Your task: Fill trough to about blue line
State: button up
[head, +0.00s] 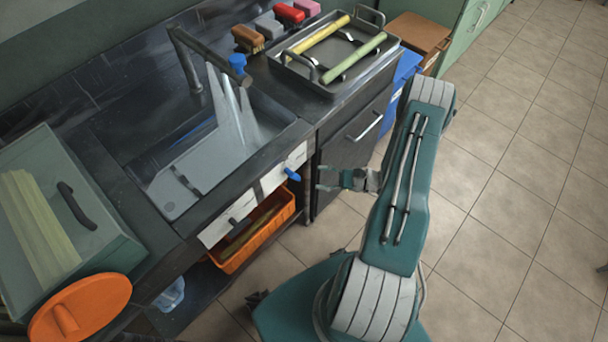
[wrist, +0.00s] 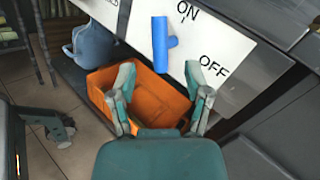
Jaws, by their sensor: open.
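Pale streams fall from the tap into the trough. A blue handle (head: 292,174) sticks out of the white front panel; in the wrist view the blue handle (wrist: 160,45) stands beside the printed ON and OFF marks. My gripper (head: 318,178) is open and empty, pointing at the panel, just right of the handle. Its two fingers show in the wrist view (wrist: 162,90) below the handle, apart from it.
An orange bin (head: 240,258) sits under the panel. A metal tray (head: 345,75) with yellow and green sticks and several brushes (head: 248,38) stand on the counter. A green box (head: 95,215) and an orange disc (head: 80,308) are at left.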

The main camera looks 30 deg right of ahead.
jog(key=shift+v, duration=1.55)
dwell(6.5)
